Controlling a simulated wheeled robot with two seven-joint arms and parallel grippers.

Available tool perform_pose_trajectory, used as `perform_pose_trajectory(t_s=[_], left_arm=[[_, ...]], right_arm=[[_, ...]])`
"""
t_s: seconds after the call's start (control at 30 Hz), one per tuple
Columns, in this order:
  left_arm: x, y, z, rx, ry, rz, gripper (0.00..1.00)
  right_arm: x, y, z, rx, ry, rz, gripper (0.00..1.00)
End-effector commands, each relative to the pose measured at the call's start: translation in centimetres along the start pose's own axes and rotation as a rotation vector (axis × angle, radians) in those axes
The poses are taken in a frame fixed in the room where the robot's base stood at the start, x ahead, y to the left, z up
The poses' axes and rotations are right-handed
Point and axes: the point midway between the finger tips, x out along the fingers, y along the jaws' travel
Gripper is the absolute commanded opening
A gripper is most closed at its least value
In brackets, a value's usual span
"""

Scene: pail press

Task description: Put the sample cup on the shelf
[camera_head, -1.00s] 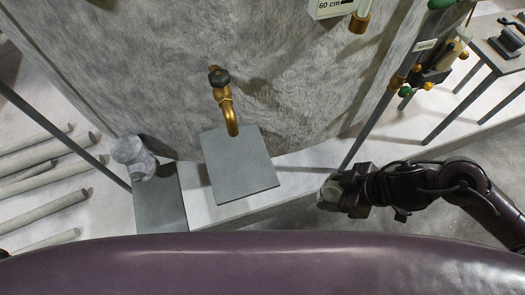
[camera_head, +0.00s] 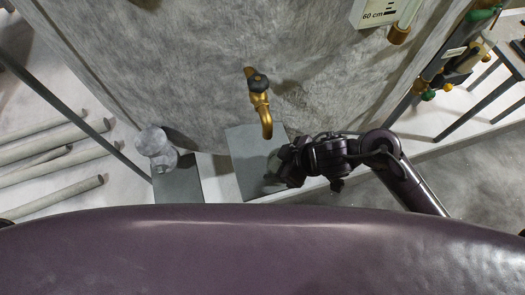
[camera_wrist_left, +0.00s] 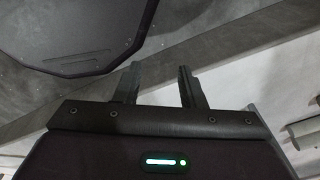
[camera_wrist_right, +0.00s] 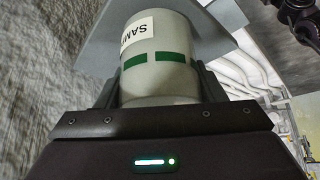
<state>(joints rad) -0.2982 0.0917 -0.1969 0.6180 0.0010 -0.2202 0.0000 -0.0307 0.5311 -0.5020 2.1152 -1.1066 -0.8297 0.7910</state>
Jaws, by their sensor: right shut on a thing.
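The sample cup (camera_wrist_right: 160,66) is pale with green marks and a white label reading "SAM…". My right gripper (camera_head: 274,178) is shut on it, one finger on each side in the right wrist view. In the head view the cup is mostly hidden by the gripper, which is over the right part of a flat grey plate (camera_head: 243,152) below a brass tap. This plate looks like the shelf; it also shows behind the cup in the right wrist view (camera_wrist_right: 215,42). I cannot tell whether cup and plate touch. My left gripper (camera_wrist_left: 158,84) is open and empty.
The brass tap (camera_head: 262,110) sticks out from a large grey tank wall (camera_head: 190,60) above the plate. A second grey slab (camera_head: 178,186) with a pale rounded object (camera_head: 155,148) lies to the left. Several pipes (camera_head: 55,150) lie on the floor at far left.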

Motion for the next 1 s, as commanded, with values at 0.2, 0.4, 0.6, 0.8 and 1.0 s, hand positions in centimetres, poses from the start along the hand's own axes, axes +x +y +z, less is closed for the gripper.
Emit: perform_pose_trajectory(t_s=[0.2, 0.4, 0.6, 0.8, 1.0], left_arm=[[-0.4, 0.0, -0.5, -0.002, 0.006, 0.000, 0.36], [-0.7, 1.5, -0.6, -0.005, 0.007, 0.019, 0.36], [-0.6, 1.7, -0.5, -0.001, 0.007, 0.021, 0.36], [-0.5, 1.4, -0.3, 0.000, 0.004, 0.018, 0.36], [-0.5, 1.1, -0.2, 0.000, 0.003, 0.015, 0.36]], right_arm=[[1.0, 0.0, -2.0, -0.002, 0.003, -0.001, 0.41], [2.7, 0.0, -4.3, -0.001, 0.000, 0.000, 0.41], [3.1, 0.0, -3.6, -0.002, -0.001, 0.001, 0.41], [3.3, 0.0, -3.4, -0.001, -0.001, 0.001, 0.41], [3.3, 0.0, -3.4, -0.001, -0.001, 0.001, 0.82]])
